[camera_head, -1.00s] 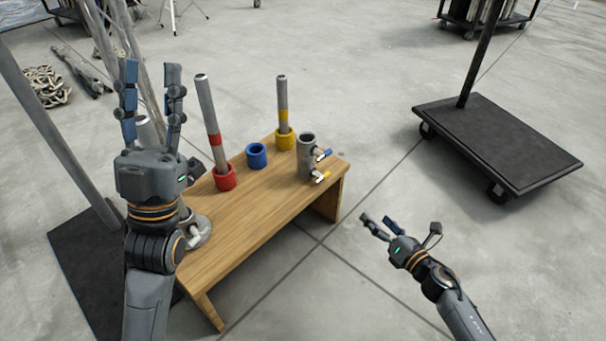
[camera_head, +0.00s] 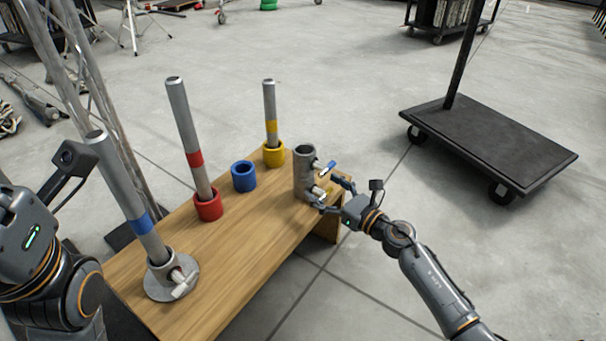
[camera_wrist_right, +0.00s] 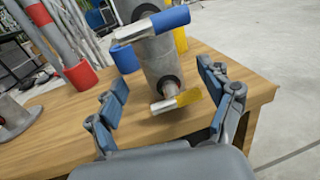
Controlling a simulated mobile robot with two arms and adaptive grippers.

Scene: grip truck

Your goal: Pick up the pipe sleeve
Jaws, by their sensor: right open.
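The grey pipe sleeve (camera_head: 304,176) stands upright at the right end of the wooden table, with a blue-tipped and a yellow-tipped handle on its side. In the right wrist view the pipe sleeve (camera_wrist_right: 158,70) is ahead, between the spread fingers. My right gripper (camera_head: 333,195) is open and close beside the sleeve, on its handle side. It holds nothing. My left gripper's hand shows at the left edge; its fingers are outside the picture.
The wooden table (camera_head: 240,240) also bears a red ring (camera_head: 208,207) and a yellow ring (camera_head: 273,157) with pipes standing in them, an empty blue ring (camera_head: 243,179), and a flanged base (camera_head: 170,287) holding a blue-banded pipe. A black cart (camera_head: 490,143) stands right on open floor.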

